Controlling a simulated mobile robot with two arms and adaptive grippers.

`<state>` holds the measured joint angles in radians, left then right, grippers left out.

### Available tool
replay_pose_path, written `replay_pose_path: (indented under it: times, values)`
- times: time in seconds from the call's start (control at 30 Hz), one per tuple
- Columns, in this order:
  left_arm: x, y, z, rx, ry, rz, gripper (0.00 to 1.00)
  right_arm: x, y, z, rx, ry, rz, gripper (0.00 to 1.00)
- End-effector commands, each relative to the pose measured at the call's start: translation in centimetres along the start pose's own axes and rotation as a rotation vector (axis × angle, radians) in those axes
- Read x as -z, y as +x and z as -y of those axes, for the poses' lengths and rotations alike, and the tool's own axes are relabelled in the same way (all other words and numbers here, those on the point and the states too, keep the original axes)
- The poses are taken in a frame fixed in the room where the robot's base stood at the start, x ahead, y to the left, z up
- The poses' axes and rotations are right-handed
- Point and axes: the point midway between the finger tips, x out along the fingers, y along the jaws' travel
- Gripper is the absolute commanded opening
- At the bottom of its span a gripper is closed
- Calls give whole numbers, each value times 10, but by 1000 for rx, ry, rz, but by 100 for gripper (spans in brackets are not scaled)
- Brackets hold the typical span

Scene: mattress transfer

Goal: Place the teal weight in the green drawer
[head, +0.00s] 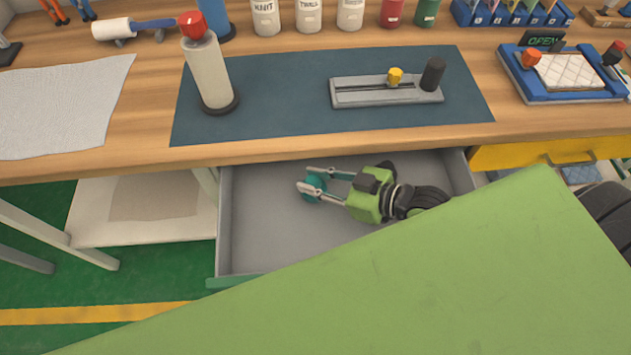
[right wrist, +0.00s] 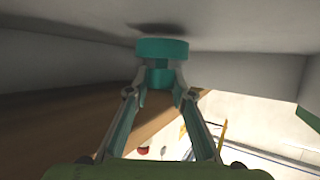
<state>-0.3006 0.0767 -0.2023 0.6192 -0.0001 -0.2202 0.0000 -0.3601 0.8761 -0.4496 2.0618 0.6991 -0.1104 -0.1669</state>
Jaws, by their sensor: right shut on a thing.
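The green drawer (head: 262,232) is pulled out under the workbench, with a grey inside and a strip of its green front showing at lower left. My right gripper (head: 313,187) is inside the drawer's outline in the head view, shut on the teal weight (head: 317,188). In the right wrist view the teal weight (right wrist: 161,50) has a wide disc and a narrower neck, and the fingers (right wrist: 160,84) grip the neck. The disc is close to a grey surface with a dark shadow on it; I cannot tell whether they touch. My left gripper is not in view.
A large green surface in the foreground hides the drawer's front right part. The workbench edge (head: 330,146) runs above the drawer's back. The drawer's left half is empty.

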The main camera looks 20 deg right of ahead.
Motion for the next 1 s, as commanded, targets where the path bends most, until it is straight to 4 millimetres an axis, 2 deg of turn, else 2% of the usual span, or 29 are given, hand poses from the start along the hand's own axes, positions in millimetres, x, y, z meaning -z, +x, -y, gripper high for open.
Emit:
replay_pose_path:
  times: [0.07,0.43,0.47,0.5,0.53,0.87,1.0]
  values:
    - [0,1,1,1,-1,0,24,-10,1,0,0,1,7,0]
    - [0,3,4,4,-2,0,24,-13,2,0,0,0,5,0]
    - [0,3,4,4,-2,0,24,-15,2,0,0,1,9,24]
    - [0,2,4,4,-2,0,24,-14,2,0,0,1,9,35]
    - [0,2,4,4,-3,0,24,-14,2,0,0,1,9,39]
    - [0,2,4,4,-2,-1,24,-13,2,0,0,1,9,39]
    - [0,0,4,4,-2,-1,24,-13,-6,0,0,1,12,39]
